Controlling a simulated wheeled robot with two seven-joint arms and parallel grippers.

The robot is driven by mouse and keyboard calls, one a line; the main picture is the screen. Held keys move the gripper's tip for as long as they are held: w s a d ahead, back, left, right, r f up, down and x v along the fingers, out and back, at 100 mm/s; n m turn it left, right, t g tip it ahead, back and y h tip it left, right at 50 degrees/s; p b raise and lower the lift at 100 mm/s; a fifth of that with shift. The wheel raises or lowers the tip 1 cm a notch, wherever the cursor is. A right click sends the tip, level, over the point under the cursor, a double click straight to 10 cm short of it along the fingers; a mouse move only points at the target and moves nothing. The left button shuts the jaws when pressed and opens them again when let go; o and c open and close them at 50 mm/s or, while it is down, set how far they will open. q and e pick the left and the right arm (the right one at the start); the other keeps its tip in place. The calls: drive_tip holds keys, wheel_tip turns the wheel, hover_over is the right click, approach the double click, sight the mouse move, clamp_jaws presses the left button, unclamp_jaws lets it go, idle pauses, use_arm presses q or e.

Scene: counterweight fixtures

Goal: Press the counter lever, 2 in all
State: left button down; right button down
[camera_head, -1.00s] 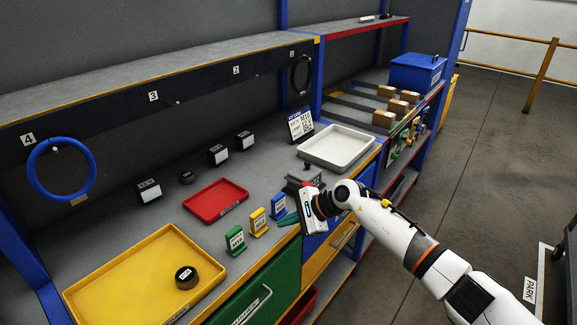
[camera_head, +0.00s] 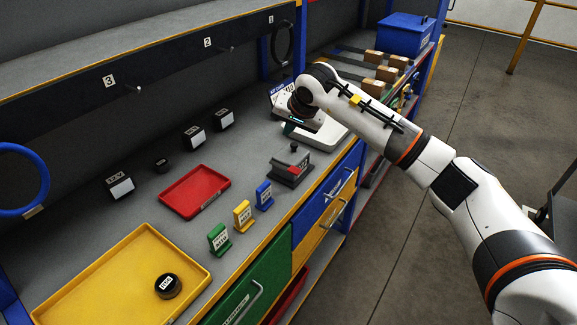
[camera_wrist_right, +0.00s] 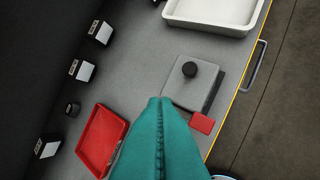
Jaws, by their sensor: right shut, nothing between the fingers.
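The counter device (camera_head: 290,168) is a grey block with a black knob (camera_head: 294,147) on top and a red piece at its front. It stands on the bench near the front edge. In the right wrist view the same device (camera_wrist_right: 186,90) shows from above, with its black knob (camera_wrist_right: 190,69) and red piece (camera_wrist_right: 201,123). My right gripper (camera_head: 289,128) is above the bench behind the device, by the white tray, apart from the knob. Its teal fingers (camera_wrist_right: 160,103) are shut and empty. My left gripper is not in view.
A white tray (camera_head: 318,146) lies partly under my right arm. A red tray (camera_head: 172,200), a yellow tray (camera_head: 55,308) holding a black disc (camera_head: 168,286), and green (camera_head: 219,240), yellow (camera_head: 242,216) and blue (camera_head: 264,195) stands are to the left. A shelf with hooks runs above.

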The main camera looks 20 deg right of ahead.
drive_tip(key=b, duration=0.3)
hover_over(290, 168)
wheel_tip(290, 168, down, 7)
drive_tip(key=shift+f, duration=0.1)
drive_tip(key=shift+f+b, duration=0.85)
idle(1.3)
drive_tip(key=shift+f+b, duration=0.4)
drive_tip(key=shift+b, duration=0.1)
